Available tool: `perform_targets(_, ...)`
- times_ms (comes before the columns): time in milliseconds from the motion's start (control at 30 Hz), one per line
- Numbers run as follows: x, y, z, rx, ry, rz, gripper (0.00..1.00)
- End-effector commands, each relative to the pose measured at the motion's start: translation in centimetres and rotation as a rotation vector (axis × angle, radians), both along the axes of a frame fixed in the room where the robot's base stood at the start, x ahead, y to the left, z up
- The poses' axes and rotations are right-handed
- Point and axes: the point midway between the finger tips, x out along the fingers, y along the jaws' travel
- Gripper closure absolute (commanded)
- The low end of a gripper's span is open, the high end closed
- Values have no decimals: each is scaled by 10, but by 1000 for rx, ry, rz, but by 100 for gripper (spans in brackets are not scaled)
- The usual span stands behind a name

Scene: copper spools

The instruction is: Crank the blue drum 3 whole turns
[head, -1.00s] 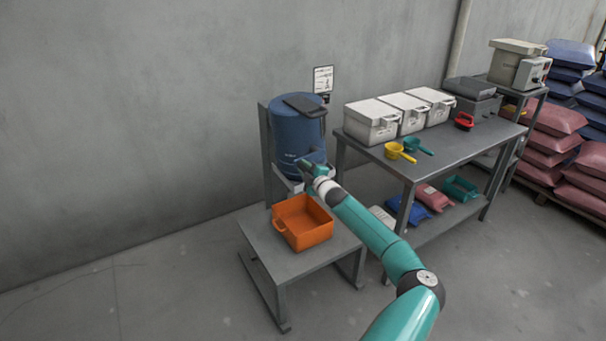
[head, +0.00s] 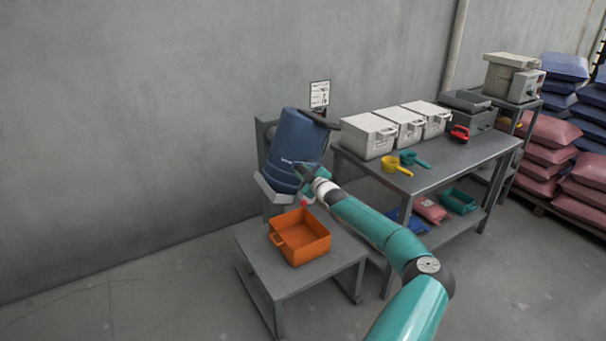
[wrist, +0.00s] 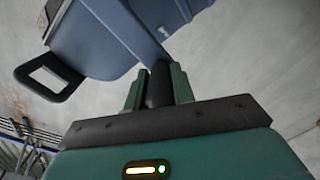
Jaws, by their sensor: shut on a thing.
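The blue drum (head: 296,145) hangs in a grey stand (head: 262,135) against the wall and is tilted, its dark-lidded top leaning right. In the wrist view the drum (wrist: 100,35) fills the upper left, with a dark loop handle (wrist: 50,78) at its side. My gripper (head: 308,176) is at the drum's lower right side. In the wrist view my gripper (wrist: 158,85) is shut on a dark crank grip (wrist: 158,88) between its two green fingers. The crank's link to the drum is partly hidden by my gripper.
An orange bin (head: 300,237) stands on a low grey table (head: 265,262) below the drum. To the right, a workbench (head: 440,165) holds white boxes (head: 370,135), a yellow scoop (head: 396,167) and a teal scoop (head: 413,158). A notice (head: 319,95) hangs on the wall behind.

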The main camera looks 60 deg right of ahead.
Motion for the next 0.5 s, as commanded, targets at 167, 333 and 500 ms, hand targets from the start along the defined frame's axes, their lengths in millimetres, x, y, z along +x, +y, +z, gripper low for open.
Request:
perform_targets(167, -3, -3, -1, 3, -1, -6, 100)
perform_targets(333, -3, -2, -2, 3, 2, -7, 69)
perform_targets(500, -2, -1, -2, 3, 2, -4, 53)
